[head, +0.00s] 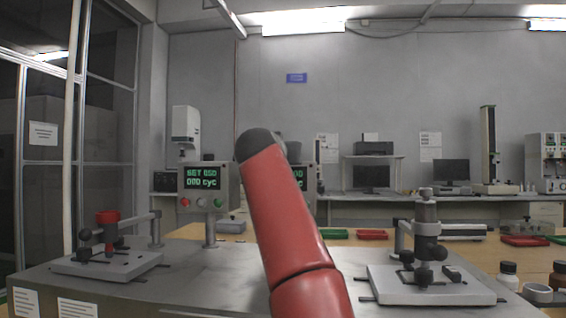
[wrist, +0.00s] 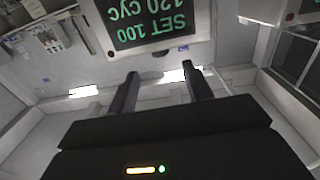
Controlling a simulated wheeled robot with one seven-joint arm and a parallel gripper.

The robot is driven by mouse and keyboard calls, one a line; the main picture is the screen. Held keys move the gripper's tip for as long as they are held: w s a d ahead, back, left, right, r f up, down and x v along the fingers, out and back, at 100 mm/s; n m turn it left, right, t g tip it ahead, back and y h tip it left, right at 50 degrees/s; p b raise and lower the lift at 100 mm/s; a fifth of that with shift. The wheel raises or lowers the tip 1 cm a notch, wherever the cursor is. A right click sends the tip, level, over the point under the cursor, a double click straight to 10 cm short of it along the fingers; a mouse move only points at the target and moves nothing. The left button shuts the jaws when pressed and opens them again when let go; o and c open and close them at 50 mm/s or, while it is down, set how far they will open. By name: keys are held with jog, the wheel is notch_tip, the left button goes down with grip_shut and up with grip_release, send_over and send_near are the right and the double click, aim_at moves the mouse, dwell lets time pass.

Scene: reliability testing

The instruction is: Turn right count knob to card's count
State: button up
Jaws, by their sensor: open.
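The right control panel (head: 308,195) stands mostly behind my red arm in the head view, with only a strip of its green display showing. In the wrist view its display (wrist: 150,22) is upside down and seems to read SET 100 and 120 CYC. I cannot tell which paper is the count card.
The left panel (head: 209,187) has a lit display, a red button and a green button. Test fixtures stand at left (head: 107,245) and right (head: 425,270). Bottles (head: 508,274) stand at the right edge. Papers (head: 77,308) hang on the bench front.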

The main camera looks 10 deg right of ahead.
jog(key=w+d+n+y+p, duration=0.1)
jog(key=w+y, duration=0.1)
jog(key=w+d+n+y+p, duration=0.1)
jog(key=w+n+y+p, duration=0.1)
jog(key=w+d+n+t+y+p, duration=0.1)
jog(key=w+y+p, duration=0.1)
jog(key=y, duration=0.1)
jog(key=shift+w+d+r+n, duration=0.2)
jog(key=shift+d+r+n, duration=0.05)
jog(key=shift+r+n, duration=0.05)
jog(key=shift+w+f, duration=0.1)
jog(key=shift+w, duration=0.4)
dwell(0.3)
